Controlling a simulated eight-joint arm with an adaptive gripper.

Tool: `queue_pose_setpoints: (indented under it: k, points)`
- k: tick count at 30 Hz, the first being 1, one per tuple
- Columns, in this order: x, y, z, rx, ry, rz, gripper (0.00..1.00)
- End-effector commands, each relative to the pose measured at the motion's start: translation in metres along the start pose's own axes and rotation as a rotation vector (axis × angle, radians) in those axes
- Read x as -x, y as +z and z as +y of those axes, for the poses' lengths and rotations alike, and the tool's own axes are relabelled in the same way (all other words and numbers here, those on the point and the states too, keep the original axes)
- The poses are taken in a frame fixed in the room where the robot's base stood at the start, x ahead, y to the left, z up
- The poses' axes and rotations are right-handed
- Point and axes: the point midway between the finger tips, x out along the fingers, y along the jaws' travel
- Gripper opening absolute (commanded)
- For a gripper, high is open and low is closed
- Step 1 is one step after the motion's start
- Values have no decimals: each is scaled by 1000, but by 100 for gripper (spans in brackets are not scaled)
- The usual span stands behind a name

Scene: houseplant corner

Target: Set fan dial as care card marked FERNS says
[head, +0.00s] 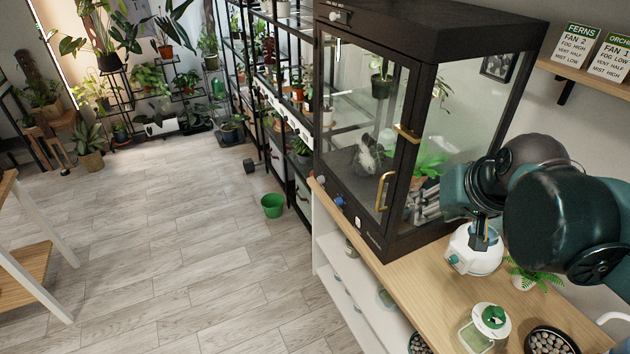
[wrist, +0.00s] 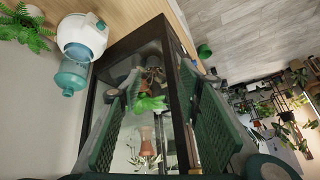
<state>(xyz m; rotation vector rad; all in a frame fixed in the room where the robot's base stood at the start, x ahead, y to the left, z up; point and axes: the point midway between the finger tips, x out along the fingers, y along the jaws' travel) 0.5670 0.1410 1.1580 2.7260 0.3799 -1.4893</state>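The FERNS care card (head: 575,50) stands on the wall shelf at upper right and reads FAN 2, fog high, vent half, mist low. The dark-framed glass cabinet (head: 455,27) bears a pale knob (head: 337,17) at its top left. I cannot tell which is the fan dial, nor read any setting. In the wrist view, my gripper (wrist: 160,76) is open and empty, its green-padded fingers spread before the cabinet (wrist: 118,50). In the head view, my arm is right of the cabinet, above the bench.
An ORCHID card (head: 613,58) stands beside the FERNS card. A white device with a teal bottle (head: 474,252), a small fern (head: 530,275), a jar (head: 480,330) and a pebble bowl (head: 550,341) crowd the bench.

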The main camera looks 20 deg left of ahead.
Motion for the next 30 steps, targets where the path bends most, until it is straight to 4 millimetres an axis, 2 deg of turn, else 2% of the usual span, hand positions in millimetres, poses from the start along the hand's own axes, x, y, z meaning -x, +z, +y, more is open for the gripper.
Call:
queue_pose_setpoints:
  k: [1,3,12,21,30]
  points:
    - [-2,-13,-10,10,-13,-4,34]
    - [-6,-26,-24,21,-31,-9,34]
    - [-26,-79,-86,67,-108,-34,34]
    - [-49,-121,-151,113,-178,-59,34]
    - [-80,-152,-216,181,-230,-88,34]
